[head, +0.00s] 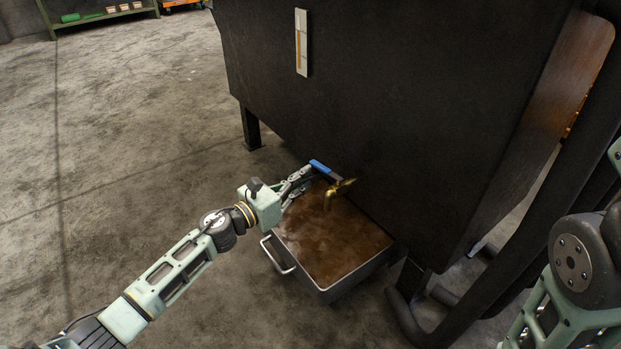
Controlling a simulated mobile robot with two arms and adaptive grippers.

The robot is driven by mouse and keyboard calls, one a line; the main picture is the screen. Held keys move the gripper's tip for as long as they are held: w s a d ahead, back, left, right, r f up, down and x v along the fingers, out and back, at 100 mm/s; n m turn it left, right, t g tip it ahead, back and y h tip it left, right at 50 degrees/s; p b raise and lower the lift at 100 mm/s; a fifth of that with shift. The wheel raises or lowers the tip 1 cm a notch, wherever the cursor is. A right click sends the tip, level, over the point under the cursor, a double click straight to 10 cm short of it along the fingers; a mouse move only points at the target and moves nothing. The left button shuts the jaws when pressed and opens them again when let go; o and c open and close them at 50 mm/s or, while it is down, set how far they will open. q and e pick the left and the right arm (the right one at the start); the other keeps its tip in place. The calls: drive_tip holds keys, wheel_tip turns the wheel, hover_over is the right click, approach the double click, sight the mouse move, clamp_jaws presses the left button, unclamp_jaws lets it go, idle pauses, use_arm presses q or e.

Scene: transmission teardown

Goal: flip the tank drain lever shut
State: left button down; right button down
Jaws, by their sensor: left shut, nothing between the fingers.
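The drain lever has a blue handle (323,169) and sits on a brass drain valve (340,188) low on the front of the black tank (400,100). The handle points to the left of the valve, roughly along the tank wall. My left gripper (308,176) is shut and empty, with its fingertips right at the handle's left end. I cannot tell whether they touch it. The valve's spout points down over the pan. My right gripper is out of view; only part of my right arm shows at the lower right.
A metal drain pan (335,290) full of brown liquid stands on the floor under the valve, its handle (277,256) at the left. A level gauge (301,42) is on the tank. Dark tubes and tank legs stand at the right. The floor at left is clear.

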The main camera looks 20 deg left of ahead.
sight(318, 168)
use_arm(q)
drive_tip(key=shift+b+x, duration=0.45)
drive_tip(key=shift+x, duration=1.25)
drive_tip(key=shift+w, duration=0.1)
drive_tip(key=shift+w+d+b, duration=0.2)
drive_tip(key=shift+w+b, duration=0.25)
drive_tip(key=shift+w, duration=0.4)
drive_tip(key=shift+d, duration=0.1)
